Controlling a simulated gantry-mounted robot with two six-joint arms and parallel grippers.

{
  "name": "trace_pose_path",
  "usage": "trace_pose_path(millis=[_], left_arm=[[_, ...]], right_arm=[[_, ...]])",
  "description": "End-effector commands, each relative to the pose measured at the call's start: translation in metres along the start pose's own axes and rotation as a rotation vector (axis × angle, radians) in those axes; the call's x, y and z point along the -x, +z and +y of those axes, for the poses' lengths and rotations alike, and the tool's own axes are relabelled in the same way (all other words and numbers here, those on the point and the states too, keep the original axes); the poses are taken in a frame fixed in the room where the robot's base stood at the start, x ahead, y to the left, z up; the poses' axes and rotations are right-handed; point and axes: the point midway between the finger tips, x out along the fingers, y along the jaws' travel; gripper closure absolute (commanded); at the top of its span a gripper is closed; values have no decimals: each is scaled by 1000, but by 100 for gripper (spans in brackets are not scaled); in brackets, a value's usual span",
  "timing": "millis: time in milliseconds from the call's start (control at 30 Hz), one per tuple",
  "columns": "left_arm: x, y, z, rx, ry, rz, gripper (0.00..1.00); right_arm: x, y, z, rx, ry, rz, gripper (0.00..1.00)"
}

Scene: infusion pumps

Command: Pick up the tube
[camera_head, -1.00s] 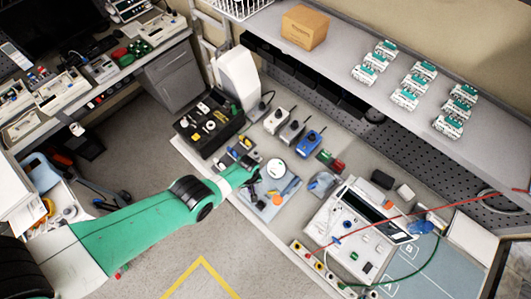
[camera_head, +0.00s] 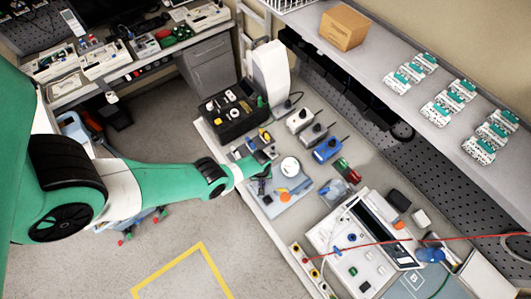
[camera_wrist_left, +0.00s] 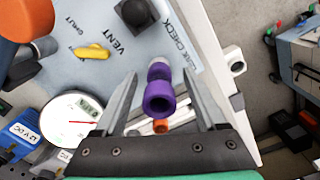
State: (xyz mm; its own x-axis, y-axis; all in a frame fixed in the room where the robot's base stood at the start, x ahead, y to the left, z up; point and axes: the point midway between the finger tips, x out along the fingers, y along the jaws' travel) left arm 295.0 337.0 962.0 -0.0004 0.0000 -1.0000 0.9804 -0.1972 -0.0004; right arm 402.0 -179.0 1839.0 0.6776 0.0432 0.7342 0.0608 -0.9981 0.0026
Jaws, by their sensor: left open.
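A purple tube-like piece (camera_wrist_left: 160,94), with a second purple end behind it, lies between the fingers of my left gripper (camera_wrist_left: 160,75) in the left wrist view. The fingers are open, one on each side, with gaps between them and the piece; I cannot tell its height relative to the fingertips. It is near the edge of a light blue mat (camera_wrist_left: 105,68) printed with VENT, SHUT and LEAK CHECK. My right gripper is not in view.
A round white gauge (camera_wrist_left: 72,120), a yellow piece (camera_wrist_left: 92,52), a black knob (camera_wrist_left: 135,12) and an orange cylinder (camera_wrist_left: 26,16) are nearby. A black bin (camera_head: 232,112) stands behind on the bench. The bench edge is close, with open floor beyond.

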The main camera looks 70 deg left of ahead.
Motion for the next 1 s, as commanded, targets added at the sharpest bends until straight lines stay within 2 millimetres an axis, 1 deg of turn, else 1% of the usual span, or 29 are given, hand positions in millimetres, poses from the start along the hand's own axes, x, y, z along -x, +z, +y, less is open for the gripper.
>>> trace_pose_path(millis=[167,200,267,300,467,500,600,867,1000], left_arm=[[1,0,0,-1,0,0,27],[1,0,0,-1,0,0,30],[1,0,0,-1,0,0,41],[1,0,0,-1,0,0,48],[1,0,1,-1,0,0,77],[1,0,1,-1,0,0,84],[1,0,1,-1,0,0,100],[1,0,1,-1,0,0,100],[4,1,2,-6,0,0,100]], right_arm=[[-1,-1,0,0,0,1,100],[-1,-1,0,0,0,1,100],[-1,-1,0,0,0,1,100],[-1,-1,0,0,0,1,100],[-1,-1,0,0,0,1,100],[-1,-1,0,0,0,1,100],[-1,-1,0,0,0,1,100],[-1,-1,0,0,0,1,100],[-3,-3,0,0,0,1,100]])
